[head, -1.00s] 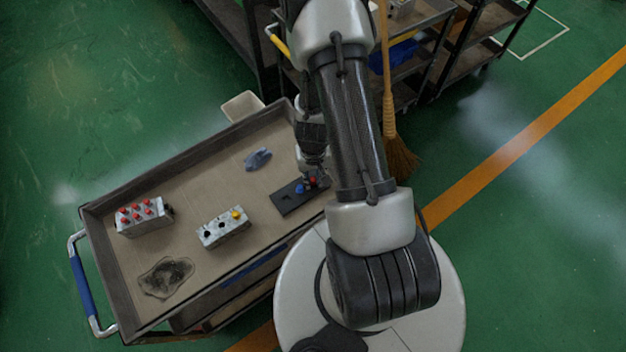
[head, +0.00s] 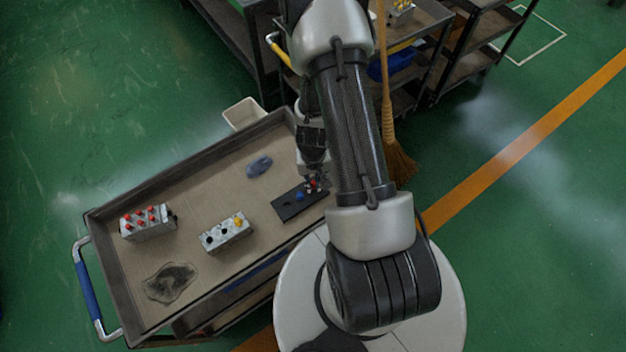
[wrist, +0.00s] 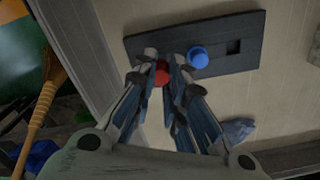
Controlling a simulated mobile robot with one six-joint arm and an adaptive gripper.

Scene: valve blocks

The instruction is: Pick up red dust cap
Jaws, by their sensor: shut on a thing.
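The red dust cap (wrist: 162,76) is between the fingertips of my gripper (wrist: 163,70) in the wrist view. My gripper is shut on it, over one end of the dark tray (wrist: 215,32). I cannot tell whether the cap is clear of the tray. In the head view, my gripper (head: 313,184) is at the tray's right end, and the arm hides part of it.
The cart top holds a metal block with several red caps (head: 147,228), a block with a yellow cap and dark holes (head: 226,237), a blue-grey rag (head: 259,166) and a dark stain (head: 170,282). A broom (head: 398,160) stands beyond the cart. Raised rims edge the cart.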

